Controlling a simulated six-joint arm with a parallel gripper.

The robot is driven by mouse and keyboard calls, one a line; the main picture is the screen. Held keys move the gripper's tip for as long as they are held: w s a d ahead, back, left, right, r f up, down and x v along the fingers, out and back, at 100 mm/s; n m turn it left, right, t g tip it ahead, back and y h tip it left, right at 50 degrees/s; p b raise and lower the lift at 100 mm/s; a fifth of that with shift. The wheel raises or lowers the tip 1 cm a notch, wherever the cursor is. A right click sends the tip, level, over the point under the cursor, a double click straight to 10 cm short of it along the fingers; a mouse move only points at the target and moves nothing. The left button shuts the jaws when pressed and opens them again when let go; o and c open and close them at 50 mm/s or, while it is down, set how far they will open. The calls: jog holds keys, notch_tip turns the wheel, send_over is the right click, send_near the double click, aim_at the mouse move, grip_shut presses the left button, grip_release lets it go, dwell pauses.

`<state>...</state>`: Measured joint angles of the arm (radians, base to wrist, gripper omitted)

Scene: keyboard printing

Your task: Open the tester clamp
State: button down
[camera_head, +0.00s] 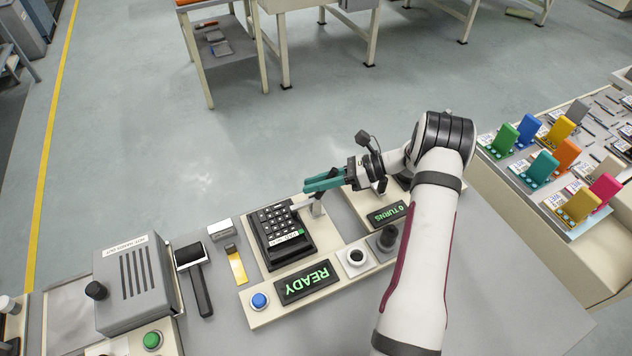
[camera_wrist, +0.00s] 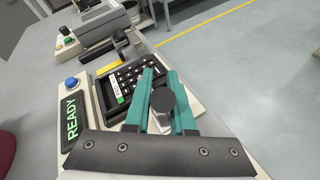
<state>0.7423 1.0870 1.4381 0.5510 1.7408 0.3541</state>
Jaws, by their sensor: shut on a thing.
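The tester is a pale base holding a black keypad (camera_head: 281,236), with a green-lit READY display (camera_head: 307,282) beside it; the keypad also shows in the wrist view (camera_wrist: 124,82). The tester clamp (camera_head: 318,206) is a pale metal piece at the keypad's right edge. My gripper (camera_head: 310,186) has teal fingers and is above the clamp. In the wrist view the fingers (camera_wrist: 162,88) are on either side of a black round knob (camera_wrist: 162,100), which appears to be the clamp's handle. My gripper is shut on it. The fingers hide part of the clamp.
A TURNS display (camera_head: 386,214) is to the right. Coloured holders (camera_head: 541,168) fill the right table.

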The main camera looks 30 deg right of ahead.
dwell(0.4)
jog(key=shift+d+f+y, duration=0.1)
jog(key=shift+d+y, duration=0.25)
jog(key=shift+y, duration=0.35)
jog(key=c, duration=0.8)
grip_release()
jog(key=shift+o, duration=0.2)
jog(key=v, duration=1.5)
jog(key=shift+s+d, duration=0.3)
